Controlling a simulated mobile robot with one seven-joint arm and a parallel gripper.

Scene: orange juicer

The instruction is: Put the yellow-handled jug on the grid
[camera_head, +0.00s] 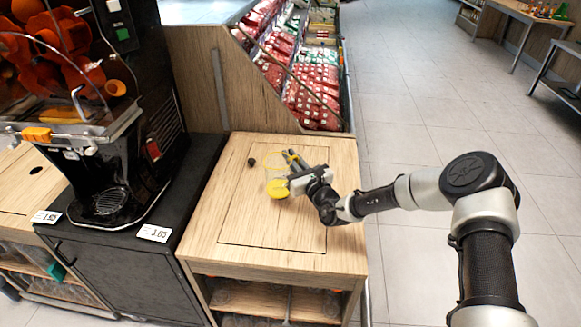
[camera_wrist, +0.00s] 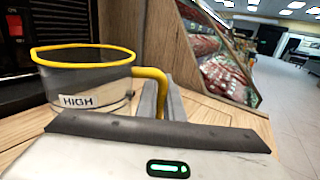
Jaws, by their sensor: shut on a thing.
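The yellow-handled jug (camera_head: 276,174) is clear with yellow parts and is at the wooden counter, right of the juicer. In the wrist view the jug (camera_wrist: 95,78) looks upright, with a yellow rim, a yellow handle and a "HIGH" label. My gripper (camera_head: 291,158) is at the jug's right side. In the wrist view my gripper's fingers (camera_wrist: 161,98) are shut on the yellow handle. I cannot tell whether the jug's base touches the counter. The dark grid (camera_head: 110,202) lies at the foot of the black juicer, at left, with nothing on it.
The juicer (camera_head: 125,150) stands on a dark cabinet left of the wooden counter (camera_head: 250,235). A small dark object (camera_head: 251,162) lies left of the jug. The counter's front is clear. Bins of red packets (camera_head: 315,90) are behind.

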